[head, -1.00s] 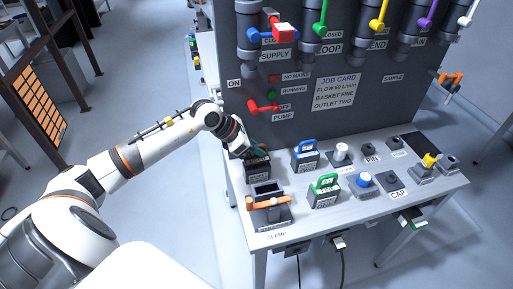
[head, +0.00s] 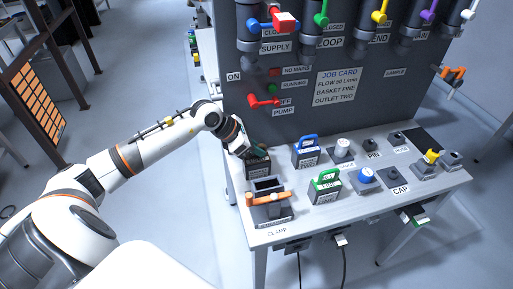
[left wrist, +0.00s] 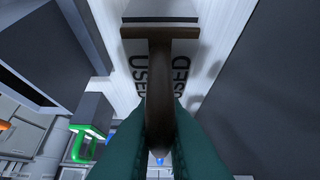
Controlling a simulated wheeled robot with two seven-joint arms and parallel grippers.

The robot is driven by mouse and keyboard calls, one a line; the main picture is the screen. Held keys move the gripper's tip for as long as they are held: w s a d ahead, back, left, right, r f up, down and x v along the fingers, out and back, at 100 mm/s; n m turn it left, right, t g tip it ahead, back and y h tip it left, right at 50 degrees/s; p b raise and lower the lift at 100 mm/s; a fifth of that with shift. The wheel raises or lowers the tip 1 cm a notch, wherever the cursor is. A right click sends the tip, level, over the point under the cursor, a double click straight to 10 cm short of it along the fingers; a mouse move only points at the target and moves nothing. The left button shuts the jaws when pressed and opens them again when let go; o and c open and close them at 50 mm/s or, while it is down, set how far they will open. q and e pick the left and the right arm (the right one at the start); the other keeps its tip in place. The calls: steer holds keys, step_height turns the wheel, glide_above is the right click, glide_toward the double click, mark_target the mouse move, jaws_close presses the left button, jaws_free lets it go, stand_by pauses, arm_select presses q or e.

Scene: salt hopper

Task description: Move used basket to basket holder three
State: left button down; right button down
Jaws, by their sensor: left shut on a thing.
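My left gripper (head: 240,152) is at the back left of the bench, over a dark block with a white label (head: 257,170). In the left wrist view its teal fingers (left wrist: 160,140) are shut on a brown T-shaped handle (left wrist: 160,70), which I take to be the used basket's. "USED" lettering (left wrist: 139,76) shows on a white surface on both sides of the handle. In the head view the gripper hides the handle, and I cannot tell whether the basket is seated or lifted. Blue-handled (head: 306,152) and green-handled (head: 325,186) baskets stand to the right. My right gripper is not in view.
An open dark box with an orange clamp (head: 268,203) stands in front of the gripper. The grey panel (head: 330,120) with valves and a job card rises behind. A white knob (head: 342,148) and a blue knob (head: 366,175) stand farther right. Holder three cannot be read.

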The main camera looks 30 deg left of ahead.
arm_select(q)
steer(key=shift+f, duration=0.15)
steer(key=c, duration=0.9)
jaws_free()
steer(key=shift+c, duration=0.2)
steer(key=shift+p+v, duration=1.15)
steer(key=shift+v, duration=1.9)
steer(key=shift+s, duration=0.1)
